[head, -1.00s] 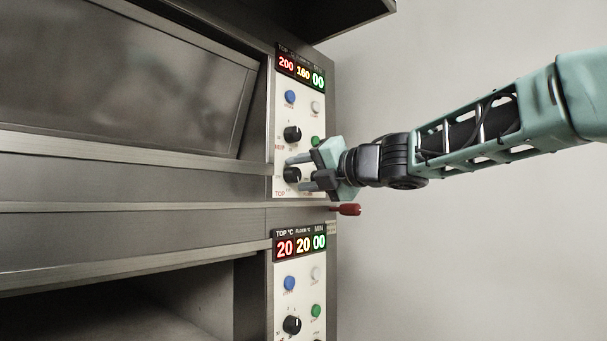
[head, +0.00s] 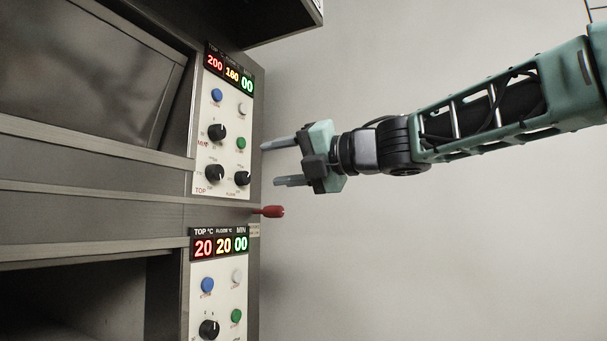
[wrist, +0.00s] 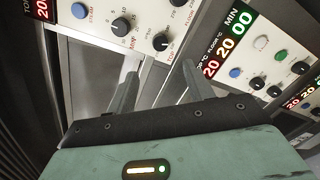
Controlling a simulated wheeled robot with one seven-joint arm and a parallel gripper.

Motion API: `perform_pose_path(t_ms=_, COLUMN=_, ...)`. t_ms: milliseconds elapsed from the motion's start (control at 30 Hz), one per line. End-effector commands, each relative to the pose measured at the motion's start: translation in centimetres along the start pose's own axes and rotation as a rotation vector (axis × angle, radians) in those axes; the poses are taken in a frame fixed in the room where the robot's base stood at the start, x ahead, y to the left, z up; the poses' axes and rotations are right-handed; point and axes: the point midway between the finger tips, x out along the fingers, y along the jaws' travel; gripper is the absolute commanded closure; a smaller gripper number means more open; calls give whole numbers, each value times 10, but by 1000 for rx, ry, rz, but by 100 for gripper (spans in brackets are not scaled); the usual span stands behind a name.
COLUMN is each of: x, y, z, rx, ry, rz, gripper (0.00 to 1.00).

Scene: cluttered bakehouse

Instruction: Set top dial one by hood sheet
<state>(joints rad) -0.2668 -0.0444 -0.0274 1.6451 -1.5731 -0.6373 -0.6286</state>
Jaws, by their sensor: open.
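The upper oven panel (head: 222,140) has a display (head: 230,70) reading red 200, amber 160 and green 00. Its black top dial (head: 214,174) sits at the panel's lower left, above the red TOP label. It also shows in the wrist view (wrist: 162,42). My gripper (head: 270,165) is open and empty, to the right of the panel and apart from the dial. In the wrist view its two fingers (wrist: 160,70) point toward the oven front with nothing between them. I see no sheet on the visible part of the hood (head: 290,14).
Other dials (head: 217,132) and blue, white and green buttons share the panel. A red-handled knob (head: 272,211) sticks out just below. The lower deck display (head: 218,246) reads 20, 20, 00. The plain wall (head: 400,240) right of the oven is clear.

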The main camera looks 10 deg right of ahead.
Motion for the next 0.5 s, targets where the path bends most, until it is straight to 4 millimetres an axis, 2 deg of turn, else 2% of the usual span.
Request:
perform_pose_path(t_ms=100, x=-23, y=-2, z=-1, rx=-1, ry=-2, rz=0, gripper=48)
perform_pose_path(t_ms=200, x=-35, y=-1, z=-1, rx=-1, ry=-2, rz=1, gripper=48)
perform_pose_path(t_ms=500, x=-46, y=0, z=0, rx=1, ry=0, rz=-1, gripper=48)
